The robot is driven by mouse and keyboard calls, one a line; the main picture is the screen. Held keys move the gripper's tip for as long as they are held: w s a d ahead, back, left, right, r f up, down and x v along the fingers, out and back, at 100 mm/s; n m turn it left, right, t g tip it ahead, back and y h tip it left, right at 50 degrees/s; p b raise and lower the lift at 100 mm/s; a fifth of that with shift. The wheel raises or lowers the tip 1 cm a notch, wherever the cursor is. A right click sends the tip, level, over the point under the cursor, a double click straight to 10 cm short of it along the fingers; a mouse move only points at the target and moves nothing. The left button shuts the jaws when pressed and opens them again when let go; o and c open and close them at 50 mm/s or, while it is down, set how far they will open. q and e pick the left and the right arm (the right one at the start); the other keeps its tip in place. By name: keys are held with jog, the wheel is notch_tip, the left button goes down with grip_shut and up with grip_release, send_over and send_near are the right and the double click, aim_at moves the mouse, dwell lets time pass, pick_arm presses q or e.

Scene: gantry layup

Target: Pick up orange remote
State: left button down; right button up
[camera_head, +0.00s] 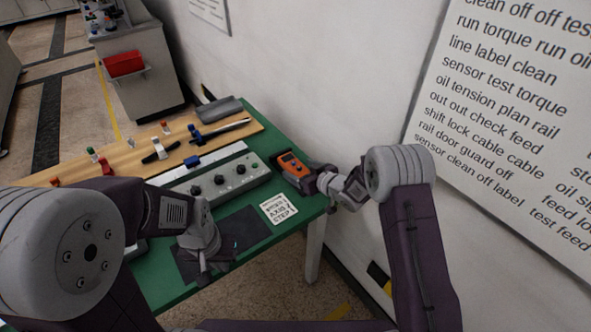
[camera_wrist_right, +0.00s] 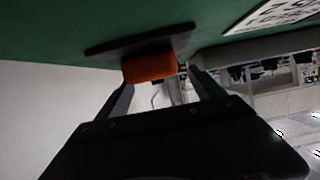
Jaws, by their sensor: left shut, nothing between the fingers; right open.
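The orange remote (camera_head: 290,161), with a dark screen and dark lower part, lies near the right edge of the green table (camera_head: 267,128). In the right wrist view the remote's orange end (camera_wrist_right: 150,68) shows between and just beyond the fingertips. My right gripper (camera_head: 309,180) is open, right at the near end of the remote; the head view does not show clearly whether it touches. In the right wrist view its two fingers (camera_wrist_right: 160,82) stand apart. My left gripper (camera_head: 204,268) is shut and empty above the dark mat (camera_head: 252,228).
A grey box with black knobs (camera_head: 218,183) stands left of the remote. A white printed card (camera_head: 279,209) lies in front of it. A wooden board (camera_head: 128,155) with small clamps and a grey tray (camera_head: 219,109) are further back. A white wall rises close along the table's right side.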

aim_at(300, 168)
jog(key=x, duration=0.3)
jog(key=shift+w+f, duration=0.2)
jog(key=shift+w, duration=0.1)
jog(key=shift+r, duration=0.1)
